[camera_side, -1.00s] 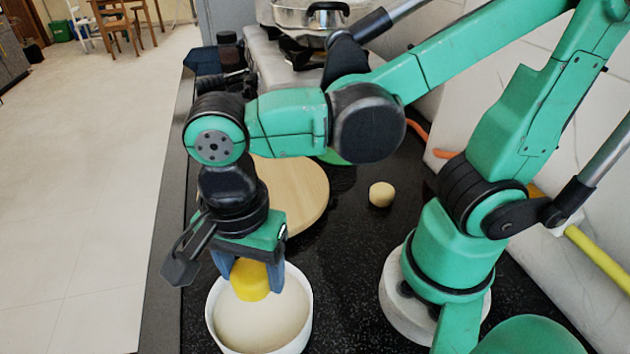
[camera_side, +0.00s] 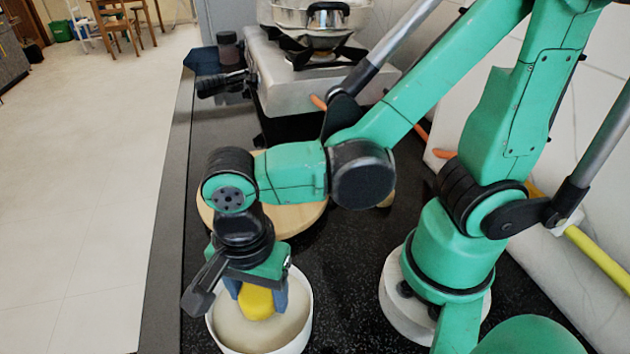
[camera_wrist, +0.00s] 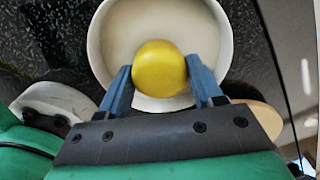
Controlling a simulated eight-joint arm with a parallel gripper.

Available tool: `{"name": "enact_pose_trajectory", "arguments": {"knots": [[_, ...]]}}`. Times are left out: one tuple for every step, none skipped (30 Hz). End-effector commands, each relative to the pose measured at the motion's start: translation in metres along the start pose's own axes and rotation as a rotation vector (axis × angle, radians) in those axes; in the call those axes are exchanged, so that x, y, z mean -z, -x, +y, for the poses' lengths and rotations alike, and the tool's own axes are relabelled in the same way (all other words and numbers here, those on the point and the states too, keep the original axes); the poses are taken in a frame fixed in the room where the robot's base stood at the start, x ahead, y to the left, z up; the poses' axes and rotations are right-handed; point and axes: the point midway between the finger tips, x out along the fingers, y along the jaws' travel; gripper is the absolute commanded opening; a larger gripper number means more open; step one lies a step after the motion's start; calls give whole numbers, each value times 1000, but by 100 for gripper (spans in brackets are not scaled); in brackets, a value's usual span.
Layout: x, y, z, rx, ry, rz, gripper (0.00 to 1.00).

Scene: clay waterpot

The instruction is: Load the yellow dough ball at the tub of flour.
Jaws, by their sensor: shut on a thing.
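The yellow dough ball (camera_side: 257,302) is held between the two blue fingers of my gripper (camera_side: 256,299). It also shows in the wrist view (camera_wrist: 159,68), with the fingertips of my gripper (camera_wrist: 160,85) on either side of it. The tub of flour (camera_side: 307,318) is a white round tub with pale, smooth flour (camera_side: 232,328) inside. The ball is inside the tub's outline, low at the flour; whether it touches the flour cannot be told. In the wrist view the tub (camera_wrist: 97,45) surrounds the ball, and the ball lies over its near half.
A round wooden board (camera_side: 300,217) lies behind the tub, partly covered by my arm. A pale dough piece (camera_side: 388,199) is mostly hidden behind my arm. A stove with a steel pot (camera_side: 325,18) stands at the back.

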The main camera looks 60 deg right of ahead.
Motion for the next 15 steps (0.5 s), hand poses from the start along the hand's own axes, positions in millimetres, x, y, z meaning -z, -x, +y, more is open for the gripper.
{"name": "enact_pose_trajectory", "arguments": {"knots": [[0,0,0,0,0,0,17],[0,0,0,0,0,0,17],[0,0,0,0,0,0,17],[0,0,0,0,0,0,17],[0,0,0,0,0,0,17],[0,0,0,0,0,0,17],[0,0,0,0,0,0,17],[0,0,0,0,0,0,17],[0,-1,0,0,0,0,17],[0,-1,0,0,0,0,17],[0,-2,0,0,0,0,17],[0,-2,0,0,0,0,17],[0,-3,0,0,0,0,17],[0,-3,0,0,0,0,17],[0,-4,0,0,0,0,17]]}}
